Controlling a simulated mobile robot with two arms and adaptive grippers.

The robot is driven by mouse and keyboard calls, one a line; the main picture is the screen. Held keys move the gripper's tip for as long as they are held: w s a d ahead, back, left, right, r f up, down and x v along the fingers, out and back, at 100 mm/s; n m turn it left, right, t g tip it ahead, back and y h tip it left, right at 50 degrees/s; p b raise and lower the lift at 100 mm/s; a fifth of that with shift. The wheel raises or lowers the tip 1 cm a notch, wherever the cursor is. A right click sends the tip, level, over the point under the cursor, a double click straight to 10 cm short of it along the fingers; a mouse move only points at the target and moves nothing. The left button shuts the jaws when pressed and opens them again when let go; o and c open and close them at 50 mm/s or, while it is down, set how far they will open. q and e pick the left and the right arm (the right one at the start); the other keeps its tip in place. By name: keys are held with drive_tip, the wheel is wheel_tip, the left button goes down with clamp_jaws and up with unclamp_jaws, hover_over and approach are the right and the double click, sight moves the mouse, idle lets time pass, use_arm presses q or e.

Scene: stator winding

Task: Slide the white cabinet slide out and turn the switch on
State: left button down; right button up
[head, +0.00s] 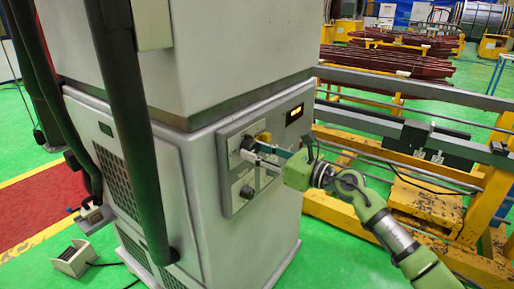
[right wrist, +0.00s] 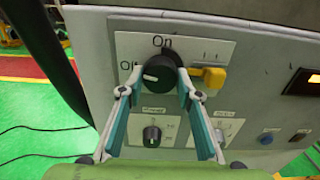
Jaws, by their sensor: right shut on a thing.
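The grey-white cabinet (head: 200,110) stands in the middle of the head view. Its front panel carries a black rotary switch (right wrist: 160,72) marked "On" above and "Off" at left. The white mark on the switch faces left, toward "Off". My right gripper (head: 250,147) is at this panel, its two fingers on either side of the switch and shut on it. It also shows in the right wrist view (right wrist: 160,74). I cannot single out a white slide on the cabinet. My left gripper is not in view.
A yellow handle (right wrist: 209,77) sits just right of the switch. Smaller knobs (right wrist: 152,136) are below. A lit display (head: 294,115) is on the right. Thick dark tubes (head: 128,120) hang before the cabinet. A yellow frame (head: 440,200) stands right of it.

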drive_tip(key=m+p, duration=0.2)
drive_tip(key=m, duration=0.1)
drive_tip(key=m+p, duration=0.1)
drive_tip(key=shift+r+m+p, duration=0.25)
drive_tip(key=shift+m+p, duration=0.05)
drive_tip(key=shift+p, duration=0.05)
drive_tip(key=m+p, duration=0.3)
drive_tip(key=shift+s+a+m, duration=0.1)
drive_tip(key=shift+m, duration=0.3)
drive_tip(key=m+p, duration=0.3)
drive_tip(key=m, duration=0.1)
drive_tip(key=shift+m+p, duration=1.05)
drive_tip(key=shift+m, duration=0.45)
drive_tip(key=shift+f, duration=0.1)
drive_tip(key=o, duration=1.1)
drive_tip(key=shift+s, duration=0.1)
